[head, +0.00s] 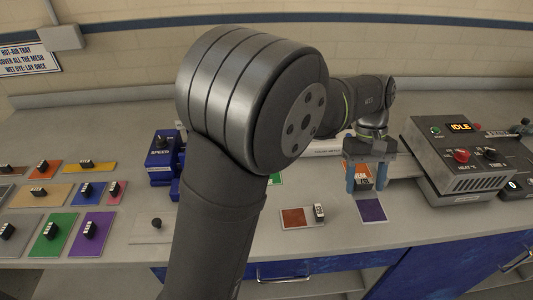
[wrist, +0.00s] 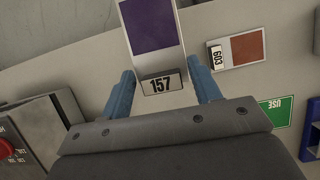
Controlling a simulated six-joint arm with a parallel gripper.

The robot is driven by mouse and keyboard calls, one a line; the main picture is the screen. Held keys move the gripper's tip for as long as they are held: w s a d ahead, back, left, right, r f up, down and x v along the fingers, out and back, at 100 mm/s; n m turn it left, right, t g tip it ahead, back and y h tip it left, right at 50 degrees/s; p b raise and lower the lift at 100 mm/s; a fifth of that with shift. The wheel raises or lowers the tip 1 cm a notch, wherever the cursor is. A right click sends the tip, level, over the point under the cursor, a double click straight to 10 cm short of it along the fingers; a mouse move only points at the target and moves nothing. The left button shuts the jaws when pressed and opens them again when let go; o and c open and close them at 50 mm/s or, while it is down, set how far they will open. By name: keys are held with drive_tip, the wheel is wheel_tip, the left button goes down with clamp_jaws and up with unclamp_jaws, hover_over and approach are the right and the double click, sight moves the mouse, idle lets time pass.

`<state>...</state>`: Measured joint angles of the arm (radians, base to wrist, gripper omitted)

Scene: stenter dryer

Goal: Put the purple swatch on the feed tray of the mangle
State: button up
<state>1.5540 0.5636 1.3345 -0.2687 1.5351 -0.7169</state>
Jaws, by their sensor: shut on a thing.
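My gripper (head: 367,180) is shut on the dark block marked 157 (wrist: 160,84) at the end of a pale card. The card's purple swatch (head: 372,210) extends toward the counter's front edge, and it also shows in the wrist view (wrist: 150,25). I cannot tell whether the card touches the counter. The blue machine labelled SPEED (head: 163,155), apparently the mangle, stands left of my arm and is partly hidden by it. Its feed tray cannot be made out clearly. A second purple card (head: 90,245) lies at the left front.
A red-brown card (head: 294,218) with a block marked 603 (wrist: 215,56) lies left of my gripper. Several coloured cards lie at the left. A pale plate with a black knob (head: 156,222) lies before the blue machine.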

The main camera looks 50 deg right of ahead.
drive_tip(key=w+d+r+m+t, duration=0.1)
drive_tip(key=w+d+m+t, duration=0.15)
drive_tip(key=w+m, duration=0.9)
drive_tip(key=w+d+r+m+t, duration=0.15)
drive_tip(key=w+m+t, duration=0.35)
drive_tip(key=w, duration=1.2)
drive_tip(key=shift+m+g, duration=0.55)
drive_tip(key=shift+m, duration=0.2)
drive_tip(key=shift+w+a+f, duration=1.45)
drive_tip(key=shift+w+a, duration=0.15)
drive_tip(key=shift+w, duration=0.05)
drive_tip(key=shift+w+a+f, duration=1.45)
drive_tip(key=shift+w+a, duration=0.2)
drive_tip(key=shift+w, duration=0.05)
drive_tip(key=shift+w+a+f, duration=1.45)
drive_tip(key=shift+w+a, duration=0.15)
drive_tip(key=shift+w, duration=0.05)
drive_tip(key=o, duration=1.1)
drive_tip(key=shift+f, duration=0.1)
drive_tip(key=shift+c, duration=0.2)
drive_tip(key=v, duration=1.2)
